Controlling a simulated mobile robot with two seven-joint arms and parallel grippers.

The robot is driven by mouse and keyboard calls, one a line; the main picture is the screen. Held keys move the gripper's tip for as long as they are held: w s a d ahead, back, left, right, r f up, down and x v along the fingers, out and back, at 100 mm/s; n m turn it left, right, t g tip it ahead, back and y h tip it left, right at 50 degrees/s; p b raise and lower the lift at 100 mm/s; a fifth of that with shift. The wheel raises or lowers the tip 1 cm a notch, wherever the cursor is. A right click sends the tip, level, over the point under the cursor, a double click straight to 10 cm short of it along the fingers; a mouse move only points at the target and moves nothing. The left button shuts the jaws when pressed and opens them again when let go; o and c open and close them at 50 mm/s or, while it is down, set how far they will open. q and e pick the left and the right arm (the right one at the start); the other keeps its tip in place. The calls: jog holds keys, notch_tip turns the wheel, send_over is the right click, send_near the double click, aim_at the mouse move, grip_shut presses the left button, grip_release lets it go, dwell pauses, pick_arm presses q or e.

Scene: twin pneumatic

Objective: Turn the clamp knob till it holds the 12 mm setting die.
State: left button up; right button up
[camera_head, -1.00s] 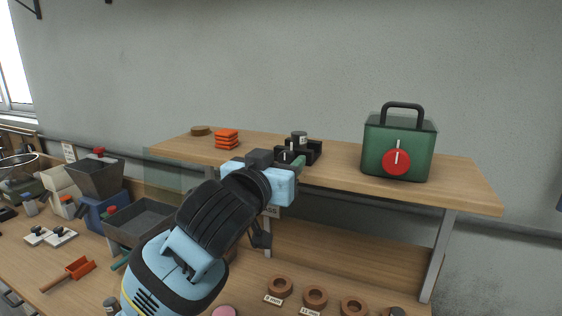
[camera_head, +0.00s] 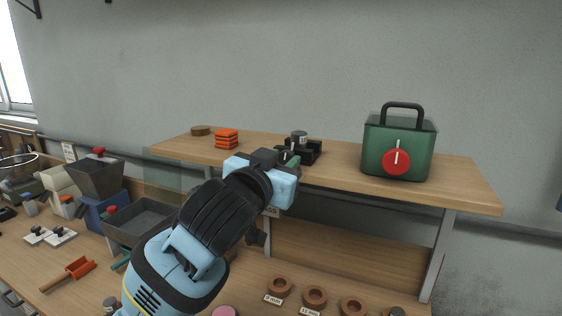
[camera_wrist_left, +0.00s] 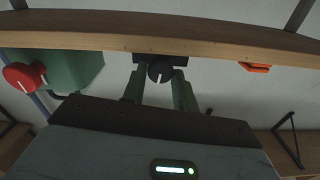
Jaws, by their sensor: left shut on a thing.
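The black clamp (camera_head: 315,151) stands on the raised wooden shelf. A small dark cylinder with a grey top (camera_head: 299,138), apparently the setting die, stands upright at it; no size can be read on it. The round black clamp knob (camera_wrist_left: 160,70) with a pale mark shows in the left wrist view, between the two green fingers of my left gripper (camera_wrist_left: 160,77). The gripper is shut on the knob. In the head view my left gripper (camera_head: 290,161) reaches the clamp's front from the left and hides the knob. My right gripper is not in view.
A green box with a red dial (camera_head: 398,140) stands right of the clamp. Orange blocks (camera_head: 226,138) and a brown disc (camera_head: 200,131) lie to the left. Brown rings (camera_head: 314,296) with size labels lie on the bench below. The shelf's front edge (camera_wrist_left: 160,42) is close to my gripper.

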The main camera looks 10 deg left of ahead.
pick_arm(q)
jog(key=m, duration=0.4)
jog(key=o, duration=1)
jog(key=shift+c, duration=0.2)
jog(key=n, duration=0.5)
jog(key=shift+n, duration=0.3)
jog(key=s+a, duration=0.2)
jog(key=s, duration=0.6)
jog(key=s+a+f+g, duration=0.1)
jog(key=f+g, duration=0.1)
jog(key=f, duration=0.7)
jog(key=s+a+f+g+y, duration=0.1)
jog(key=s+a+f+g, duration=0.1)
jog(key=f, duration=0.7)
jog(key=s+a+f+g, duration=0.1)
jog(key=s+f+g, duration=0.1)
jog(key=f, duration=0.6)
jog(key=shift+a+f+n+g+y, duration=0.2)
jog(key=shift+f+n+g+y, duration=0.2)
jog(key=shift+g, duration=0.1)
